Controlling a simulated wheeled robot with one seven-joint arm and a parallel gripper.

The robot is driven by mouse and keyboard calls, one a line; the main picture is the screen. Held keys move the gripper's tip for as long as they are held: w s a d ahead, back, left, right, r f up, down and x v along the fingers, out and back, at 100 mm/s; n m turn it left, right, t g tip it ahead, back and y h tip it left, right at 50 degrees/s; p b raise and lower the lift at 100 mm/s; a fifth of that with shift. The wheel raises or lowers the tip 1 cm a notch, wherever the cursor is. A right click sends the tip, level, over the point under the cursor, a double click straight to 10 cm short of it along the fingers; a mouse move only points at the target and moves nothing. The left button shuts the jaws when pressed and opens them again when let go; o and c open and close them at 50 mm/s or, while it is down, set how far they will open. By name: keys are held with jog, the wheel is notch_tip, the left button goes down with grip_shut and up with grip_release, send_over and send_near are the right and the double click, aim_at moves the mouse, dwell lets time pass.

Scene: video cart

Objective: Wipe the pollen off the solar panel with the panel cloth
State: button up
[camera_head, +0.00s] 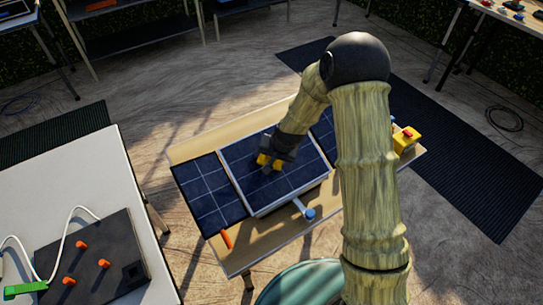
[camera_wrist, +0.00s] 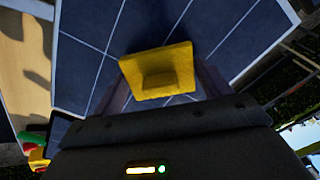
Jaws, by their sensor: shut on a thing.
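The solar panel (camera_head: 300,185) is dark blue with pale grid lines and a light frame. It sits tilted on a wooden table in the middle of the head view and fills much of the wrist view (camera_wrist: 90,25). My gripper (camera_head: 272,160) is over the panel's middle and shut on the yellow panel cloth (camera_wrist: 160,58). The cloth looks like a flat pad with a raised grip between my fingers (camera_wrist: 162,88). It is at or close to the panel face; contact is unclear. I can make out no pollen.
The wooden table (camera_head: 262,243) also bears a yellow box (camera_head: 405,140) at right, an orange stick (camera_head: 226,238) and a blue-tipped rod (camera_head: 308,213) in front. A white table (camera_head: 60,180) at left holds a dark box with orange knobs (camera_head: 103,263). Open floor lies behind.

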jog(key=shift+p+v, duration=1.2)
jog(key=shift+v, duration=1.2)
jog(key=shift+p+v, duration=0.9)
jog(key=shift+v, duration=0.6)
